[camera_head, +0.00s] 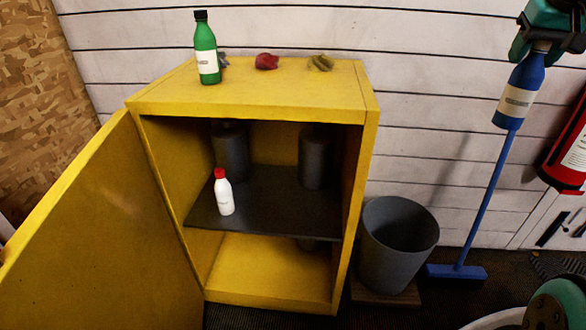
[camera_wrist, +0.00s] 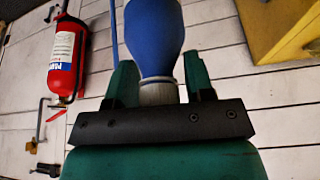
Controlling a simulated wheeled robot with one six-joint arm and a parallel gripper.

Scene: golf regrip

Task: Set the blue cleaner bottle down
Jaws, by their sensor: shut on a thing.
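The blue cleaner bottle (camera_head: 517,92) hangs in the air at the upper right of the head view, upright with a slight tilt, a pale label around it. My gripper (camera_head: 540,45) is above it and shut around its top. In the wrist view, the green fingers of my gripper (camera_wrist: 162,78) stand either side of the pale neck or cap, and the blue body of the bottle (camera_wrist: 155,35) extends beyond them. The bottle's base is out of the wrist view. No surface shows directly under the bottle.
A yellow cabinet (camera_head: 370,130) stands open; a green bottle (camera_head: 206,55), red cloth (camera_head: 266,61) and tan cloth (camera_head: 320,62) are on top. Inside, a white bottle (camera_head: 223,195) and dark canisters stand on the shelf. A grey bin (camera_head: 390,265), blue broom (camera_head: 455,272) and extinguisher (camera_head: 568,155) are to the right.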

